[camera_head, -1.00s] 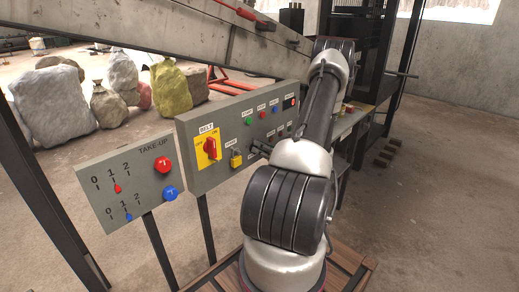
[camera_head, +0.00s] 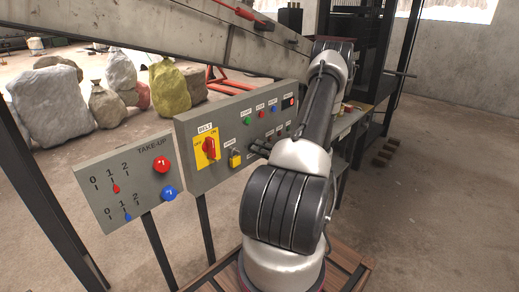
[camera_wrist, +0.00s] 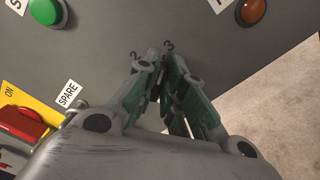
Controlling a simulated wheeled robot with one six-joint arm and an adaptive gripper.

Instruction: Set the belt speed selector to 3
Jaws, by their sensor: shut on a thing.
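My gripper (camera_wrist: 165,75) is at the face of the grey control panel (camera_head: 190,132), fingers nearly together. In the wrist view its fingertips close on a small grey selector knob (camera_wrist: 152,52), mostly hidden between and behind the fingers. Small dark scale marks show on the panel on both sides of the fingertips; I cannot read them surely. In the head view my gripper (camera_head: 260,147) is at the panel's lower middle, right of the yellow spare switch (camera_head: 235,160), and my arm covers part of the panel. The knob's pointer direction is hidden.
The red belt switch (camera_head: 209,147) on its yellow plate is left of my gripper. Green (camera_wrist: 45,11) and orange (camera_wrist: 250,11) buttons lie above the fingers. The take-up panel (camera_head: 130,180) stands at the left. Filled sacks (camera_head: 178,87) lie behind.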

